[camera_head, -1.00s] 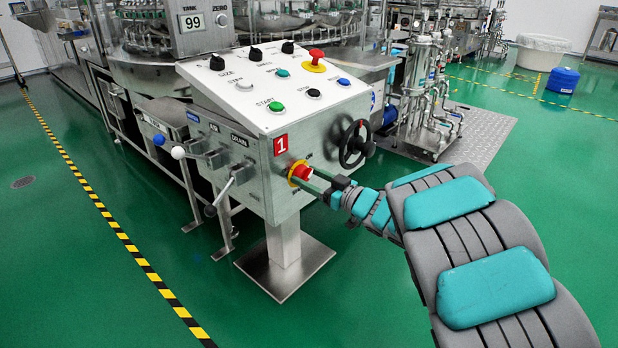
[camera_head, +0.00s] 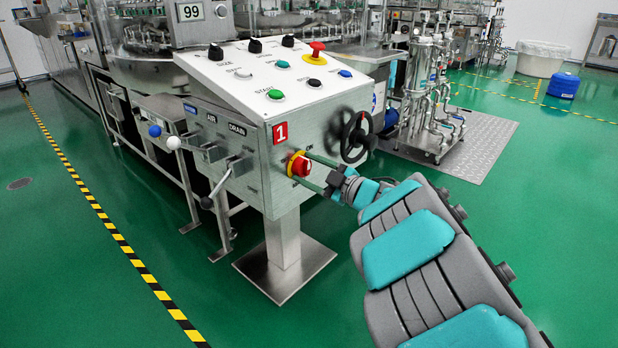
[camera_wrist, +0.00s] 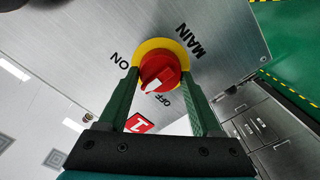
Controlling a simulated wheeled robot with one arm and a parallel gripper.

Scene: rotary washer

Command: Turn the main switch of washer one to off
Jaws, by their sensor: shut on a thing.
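The main switch is a red knob on a yellow ring (camera_head: 297,166), on the side face of the washer panel below the red "1" plate (camera_head: 280,132). The wrist view shows the red knob (camera_wrist: 158,68) close up, with MAIN, ON and OFF lettered around it. The knob's white mark points down and slightly left in that view, near the OFF lettering (camera_wrist: 163,99) and away from ON. My gripper (camera_head: 311,170) is shut on the red knob, its two green fingers on either side of it, as the wrist view also shows (camera_wrist: 160,76).
A black handwheel (camera_head: 356,136) sits right of the switch on the same face. Levers with white (camera_head: 173,142) and black knobs stick out at the left. A red emergency button (camera_head: 317,47) is on top. Green floor is open in front.

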